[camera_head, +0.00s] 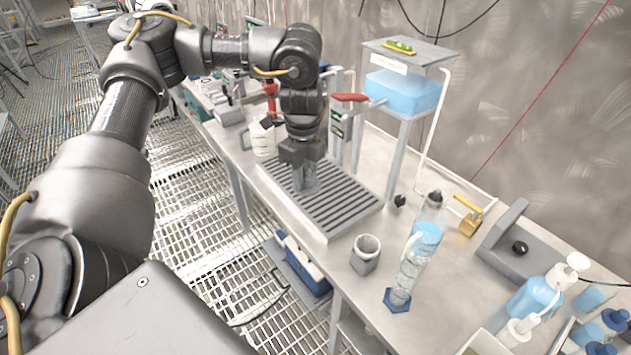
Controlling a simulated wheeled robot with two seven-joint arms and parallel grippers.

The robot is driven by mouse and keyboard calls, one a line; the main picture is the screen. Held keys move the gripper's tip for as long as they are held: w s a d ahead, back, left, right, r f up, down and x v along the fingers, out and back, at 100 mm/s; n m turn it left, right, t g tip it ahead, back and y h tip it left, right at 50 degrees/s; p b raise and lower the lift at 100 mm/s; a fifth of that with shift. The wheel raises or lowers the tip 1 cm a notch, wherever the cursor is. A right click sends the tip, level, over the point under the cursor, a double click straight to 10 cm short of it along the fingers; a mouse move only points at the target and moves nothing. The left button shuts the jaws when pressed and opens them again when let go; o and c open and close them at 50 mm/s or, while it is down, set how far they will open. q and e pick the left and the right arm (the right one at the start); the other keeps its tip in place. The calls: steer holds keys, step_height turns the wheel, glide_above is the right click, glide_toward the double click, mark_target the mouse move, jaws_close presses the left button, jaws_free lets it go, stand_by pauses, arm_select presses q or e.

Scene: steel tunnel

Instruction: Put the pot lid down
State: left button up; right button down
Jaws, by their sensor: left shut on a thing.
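My left gripper (304,172) points straight down over a grey slatted drain tray (345,214) on the steel bench. It is shut on a small grey, partly clear thing, mostly hidden by the jaws and the wrist. Its lower end is at or just above the slats; I cannot tell if it touches them. I cannot make out a pot lid or a pot for certain. My right gripper is not in view.
A white jar (262,139) stands left of the tray. A blue-water tank (403,92) on a stand rises behind.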

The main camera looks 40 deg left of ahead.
arm_select(q)
steer(key=shift+s+a+f+m, duration=0.1)
steer(key=shift+a+f+m, duration=0.2)
steer(key=shift+a+m, duration=0.25)
steer(key=shift+s+a+f+m, duration=0.1)
steer(key=shift+a+f+m, duration=0.2)
steer(key=shift+a+m, duration=0.25)
steer(key=shift+m, duration=0.5)
steer(key=w+a+f, duration=0.2)
steer(key=w+f, duration=0.1)
steer(key=w+a+f, duration=0.3)
steer(key=w, duration=0.1)
steer(key=w+a+f+p, duration=0.1)
steer(key=w+a+f, duration=0.1)
steer(key=w+f, duration=0.1)
steer(key=shift+w+a, duration=0.35)
steer(key=shift+a, duration=0.05)
steer(key=shift+w+a+f, duration=0.1)
steer(key=shift+w+f, duration=0.1)
steer(key=shift+f, duration=0.1)
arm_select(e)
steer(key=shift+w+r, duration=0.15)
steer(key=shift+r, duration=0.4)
